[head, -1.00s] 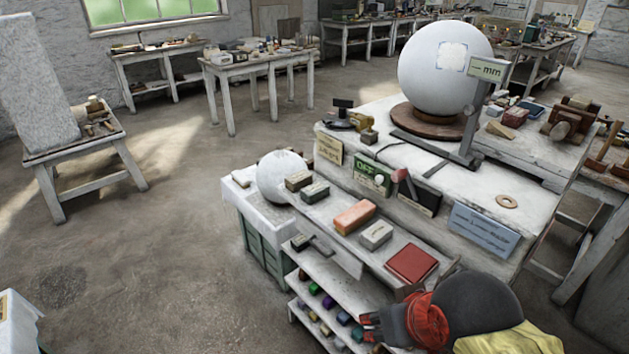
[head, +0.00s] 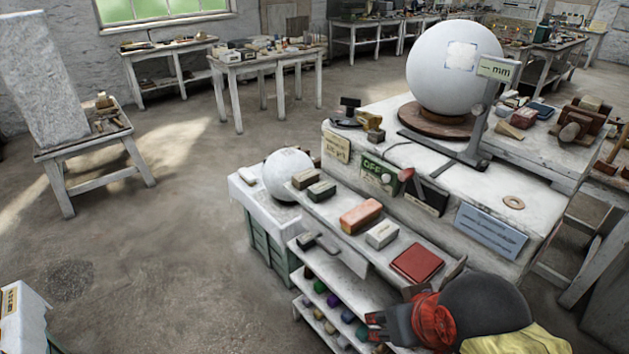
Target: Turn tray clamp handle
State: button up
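A small dark handle (head: 318,241) sits at the left front of the stepped bench, by the end of the tray shelf (head: 345,258). It looks like the tray clamp handle, but it is too small to make out its exact turn. A red-tipped dark lever (head: 407,176) stands on the riser above, beside a green OFF sign (head: 378,175). My gripper (head: 371,327) is low in front of the lower shelves, pointing left. Its fingers look apart with nothing between them. It is below and right of the dark handle, not touching it.
The tray shelf carries several blocks, among them an orange one (head: 361,216) and a red one (head: 417,263). A small white sphere (head: 287,175) stands left of it, and a large sphere (head: 440,65) on top. The floor (head: 190,270) at left is clear.

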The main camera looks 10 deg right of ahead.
aim_at(569, 132)
jog(key=l+z, duration=0.1)
jog(key=z, duration=1.35)
